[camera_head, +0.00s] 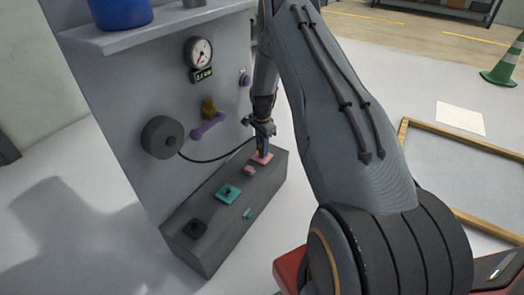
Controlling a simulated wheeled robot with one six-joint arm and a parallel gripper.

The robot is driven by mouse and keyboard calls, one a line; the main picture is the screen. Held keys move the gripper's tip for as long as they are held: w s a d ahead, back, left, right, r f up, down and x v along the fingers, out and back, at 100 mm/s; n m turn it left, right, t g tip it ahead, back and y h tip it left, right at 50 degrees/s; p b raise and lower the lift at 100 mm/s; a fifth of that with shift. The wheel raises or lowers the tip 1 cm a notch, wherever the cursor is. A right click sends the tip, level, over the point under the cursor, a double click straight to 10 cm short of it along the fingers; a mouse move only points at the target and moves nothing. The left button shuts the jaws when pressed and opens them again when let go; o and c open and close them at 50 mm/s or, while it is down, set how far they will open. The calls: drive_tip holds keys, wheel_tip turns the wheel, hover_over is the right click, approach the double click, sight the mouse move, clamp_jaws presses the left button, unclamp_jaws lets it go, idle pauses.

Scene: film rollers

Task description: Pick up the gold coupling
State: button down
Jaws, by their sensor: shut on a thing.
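My gripper (263,148) points down over the far end of a dark grey box at the foot of a grey panel. It is shut on a small piece, mostly hidden by the fingers, with a gold-orange sliver showing. This looks like the gold coupling, but it is too small to be certain. A black cable (215,159) runs from a round grey reel (162,137) on the panel to the gripper. A pink square plate (262,158) lies right under the fingertips; I cannot tell whether the held piece touches it.
The grey box (213,243) carries a teal plate (228,194), a black plate (195,229) and small pink and teal blocks. A blue container (121,12) stands on the shelf above.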

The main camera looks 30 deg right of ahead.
wheel_tip(320, 180, up, 9)
drive_tip(key=p, duration=0.3)
drive_tip(key=shift+r, duration=0.5)
